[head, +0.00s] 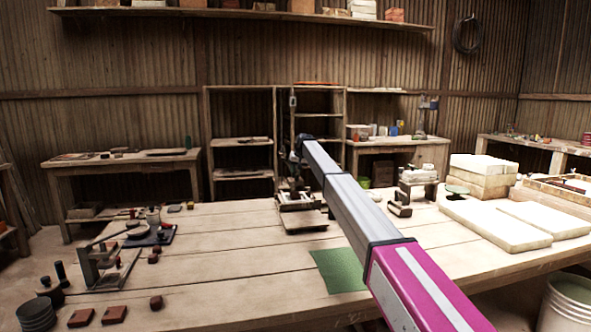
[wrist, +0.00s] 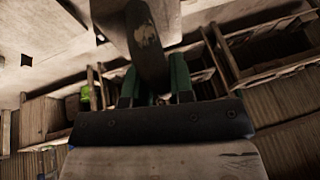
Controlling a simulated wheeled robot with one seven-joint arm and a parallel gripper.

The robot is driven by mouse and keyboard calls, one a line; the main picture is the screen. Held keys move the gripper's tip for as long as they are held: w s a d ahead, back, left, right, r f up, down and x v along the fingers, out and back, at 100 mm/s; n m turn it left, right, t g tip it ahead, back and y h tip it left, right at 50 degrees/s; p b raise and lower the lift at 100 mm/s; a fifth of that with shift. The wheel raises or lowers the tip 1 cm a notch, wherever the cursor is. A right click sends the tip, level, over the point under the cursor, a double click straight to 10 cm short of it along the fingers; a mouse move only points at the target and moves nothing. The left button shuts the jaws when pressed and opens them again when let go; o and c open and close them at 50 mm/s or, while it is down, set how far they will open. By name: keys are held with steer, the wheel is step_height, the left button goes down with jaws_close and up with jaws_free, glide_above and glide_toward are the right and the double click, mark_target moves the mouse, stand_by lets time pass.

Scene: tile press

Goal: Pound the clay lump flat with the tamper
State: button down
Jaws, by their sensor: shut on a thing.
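My gripper (wrist: 154,84) shows in the wrist view with its two green fingers closed on a worn, dark grey-brown handle. I take this to be the tamper (wrist: 148,45); it runs up to a broader pale part at the top edge. In the head view my arm reaches from the lower right over the table, and its dark end is small above the middle of the table, so the grip is unclear there. A green mat (head: 340,270) lies on the table, partly behind my arm. I cannot pick out the clay lump for certain in either view.
The plank table (head: 220,262) has clear room left of the mat. A lever press (head: 100,262), reddish-brown tiles (head: 81,317) and small dark pieces stand at the left. A wooden frame (head: 302,218) stands behind the mat. Pale slabs (head: 495,222) lie at the right.

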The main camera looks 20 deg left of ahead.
step_height(320, 180, down, 5)
steer(key=shift+r, duration=0.15)
step_height(320, 180, up, 6)
steer(key=shift+f, duration=0.15)
steer(key=shift+s+d+f, duration=0.15)
steer(key=shift+s+d, duration=0.15)
steer(key=shift+s, duration=0.1)
